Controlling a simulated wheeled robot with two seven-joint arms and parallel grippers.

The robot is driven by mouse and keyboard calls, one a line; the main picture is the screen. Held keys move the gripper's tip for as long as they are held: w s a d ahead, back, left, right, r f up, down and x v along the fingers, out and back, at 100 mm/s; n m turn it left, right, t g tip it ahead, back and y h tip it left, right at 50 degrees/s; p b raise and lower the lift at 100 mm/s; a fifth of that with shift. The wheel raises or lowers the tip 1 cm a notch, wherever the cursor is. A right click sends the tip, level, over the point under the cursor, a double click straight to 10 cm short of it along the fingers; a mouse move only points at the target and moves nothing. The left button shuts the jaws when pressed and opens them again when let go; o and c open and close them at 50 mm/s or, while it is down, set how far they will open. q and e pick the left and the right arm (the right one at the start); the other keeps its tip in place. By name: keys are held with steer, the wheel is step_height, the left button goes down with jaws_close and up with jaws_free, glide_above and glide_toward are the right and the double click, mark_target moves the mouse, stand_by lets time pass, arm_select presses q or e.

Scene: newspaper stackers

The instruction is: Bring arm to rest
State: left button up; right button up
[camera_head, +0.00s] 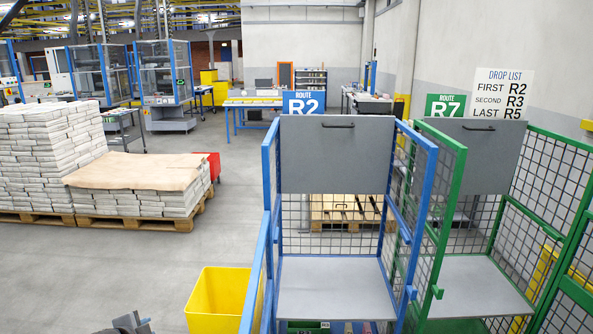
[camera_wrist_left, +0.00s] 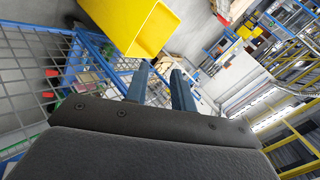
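My left gripper (camera_head: 130,322) shows only in part at the bottom edge of the head view, left of the yellow bin. In the left wrist view its two dark blue fingers (camera_wrist_left: 161,88) stand apart with a gap and nothing between them. The view there is tilted. My right gripper is not in view in either picture.
A yellow bin (camera_head: 217,292) stands beside the blue R2 cage cart (camera_head: 267,165); it also shows in the wrist view (camera_wrist_left: 157,30). A green R7 cage cart (camera_head: 447,200) stands right. Paper stacks (camera_head: 45,150) sit on pallets (camera_head: 130,222) left. Floor between is clear.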

arm_select(q)
steer(key=s+d+f+n+g, duration=0.2)
steer(key=s+d+f+n, duration=0.15)
steer(key=f, duration=0.35)
steer(key=s+d+f+n+g+y, duration=0.1)
steer(key=s+d+f+n, duration=0.15)
steer(key=d+f, duration=0.35)
steer(key=s+d+f+n+g, duration=0.2)
steer(key=s+d+f, duration=0.15)
steer(key=f, duration=0.45)
steer(key=s+d+f+n+g, duration=0.1)
steer(key=s+d+f, duration=0.3)
steer(key=s, duration=0.4)
steer(key=s+d+f+n+g+h, duration=0.1)
steer(key=s+d+f, duration=0.2)
steer(key=s+f, duration=0.2)
steer(key=s+d+f+n+g+h, duration=0.1)
steer(key=s+d+f, duration=0.3)
steer(key=s, duration=0.8)
steer(key=shift+d+f+g, duration=0.35)
steer(key=shift+f+g, duration=0.15)
steer(key=shift+g, duration=0.1)
